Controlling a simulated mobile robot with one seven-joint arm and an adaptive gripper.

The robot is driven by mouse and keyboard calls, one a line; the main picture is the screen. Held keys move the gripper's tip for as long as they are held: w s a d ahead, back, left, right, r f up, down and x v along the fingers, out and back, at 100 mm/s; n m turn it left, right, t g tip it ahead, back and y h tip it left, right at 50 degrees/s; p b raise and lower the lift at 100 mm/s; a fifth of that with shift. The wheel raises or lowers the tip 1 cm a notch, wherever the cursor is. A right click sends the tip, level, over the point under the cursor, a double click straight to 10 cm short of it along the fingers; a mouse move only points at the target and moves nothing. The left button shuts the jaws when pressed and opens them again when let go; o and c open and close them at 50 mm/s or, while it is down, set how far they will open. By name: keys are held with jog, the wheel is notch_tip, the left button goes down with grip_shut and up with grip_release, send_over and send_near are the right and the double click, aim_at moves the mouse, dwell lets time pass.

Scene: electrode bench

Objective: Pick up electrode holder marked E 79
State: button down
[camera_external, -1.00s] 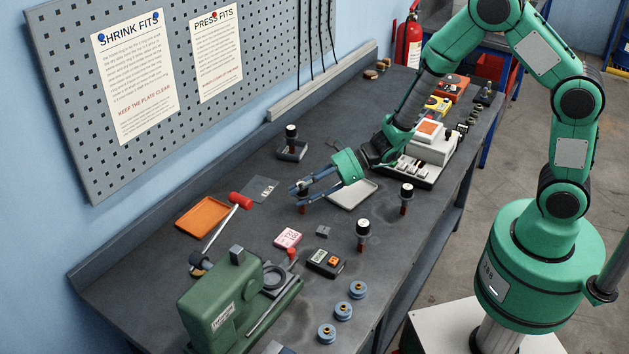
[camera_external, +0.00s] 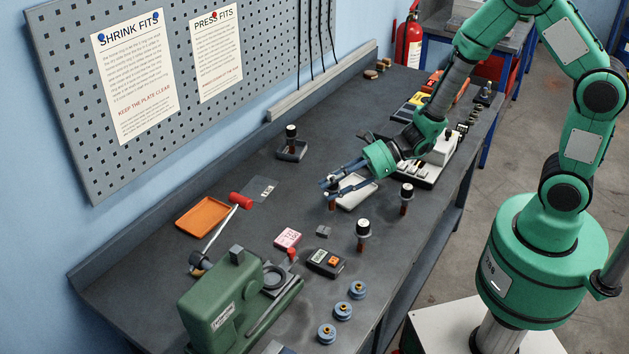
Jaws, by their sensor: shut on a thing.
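My gripper (camera_external: 329,189) is shut on an electrode holder (camera_external: 332,204), over the middle of the bench. The held holder is mostly hidden by the fingers; its brown lower end shows below them. I cannot tell how high it is above the bench. Other electrode holders, with black and white tops and brown lower parts, stand upright: one (camera_external: 363,230) in front, one (camera_external: 407,195) to the right, and one (camera_external: 291,138) in a small grey tray (camera_external: 299,153) further back. The markings on the holders are too small to read, so I cannot tell which is E 79.
A pale flat tray (camera_external: 358,199) lies just behind the gripper. A red-headed hammer (camera_external: 240,201), an orange tray (camera_external: 205,217), a pink timer (camera_external: 287,238) and a green press (camera_external: 222,300) are to the left and front. A white device (camera_external: 437,150) is at the right.

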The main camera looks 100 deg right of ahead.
jog(key=s+a, duration=0.3)
jog(key=s, duration=0.3)
jog(key=shift+s+r+p, duration=0.35)
jog(key=shift+r+p, duration=0.05)
jog(key=shift+p, duration=0.05)
